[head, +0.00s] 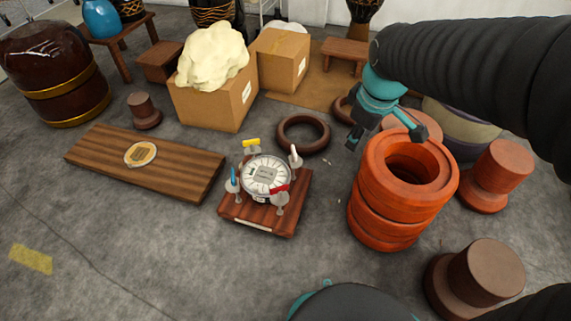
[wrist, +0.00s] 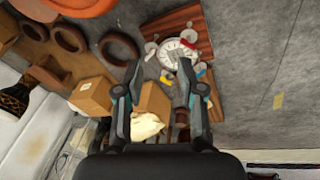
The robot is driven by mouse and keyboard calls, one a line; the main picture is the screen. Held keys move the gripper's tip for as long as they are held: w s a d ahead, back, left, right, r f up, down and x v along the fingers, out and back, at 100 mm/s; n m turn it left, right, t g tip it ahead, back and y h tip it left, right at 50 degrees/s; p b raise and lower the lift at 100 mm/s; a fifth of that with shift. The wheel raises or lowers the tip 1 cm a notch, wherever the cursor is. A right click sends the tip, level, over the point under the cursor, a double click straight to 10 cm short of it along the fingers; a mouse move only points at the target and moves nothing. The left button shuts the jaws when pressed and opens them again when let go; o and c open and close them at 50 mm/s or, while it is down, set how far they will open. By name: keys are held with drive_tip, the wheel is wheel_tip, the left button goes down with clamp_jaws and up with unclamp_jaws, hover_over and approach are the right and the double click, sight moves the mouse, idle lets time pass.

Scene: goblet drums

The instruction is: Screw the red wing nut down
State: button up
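The red wing nut (head: 279,190) sits at the front right of a round white-faced dial (head: 265,174) on a small wooden board (head: 258,216). Yellow (head: 251,142), white (head: 294,152) and blue (head: 233,174) wing nuts stand around the same dial. My gripper (head: 388,124) is above and to the right of the board, beside the orange ring stack. In the wrist view my gripper (wrist: 160,76) has its fingers spread with nothing held between them.
An orange ring stack (head: 369,205) stands right of the board. A brown ring (head: 283,145) lies behind it. A long plank (head: 190,173) with a round disc lies left. Boxes (head: 219,107) stand at the back. The floor in front of the board is clear.

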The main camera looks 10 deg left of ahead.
drive_tip(key=w+a+f+n+g+b, duration=0.2)
drive_tip(key=w+a+f+n, duration=0.4)
drive_tip(key=a+f, duration=0.5)
drive_tip(key=n+b, duration=0.1)
drive_tip(key=n, duration=0.6)
hover_over(279, 187)
wheel_tip(279, 187, down, 11)
drive_tip(key=shift+m+g+h, duration=0.3)
drive_tip(key=shift+h, duration=0.1)
wheel_tip(279, 187, down, 12)
drive_tip(key=shift+f+b, duration=0.2)
drive_tip(key=shift+b, duration=1)
clamp_jaws()
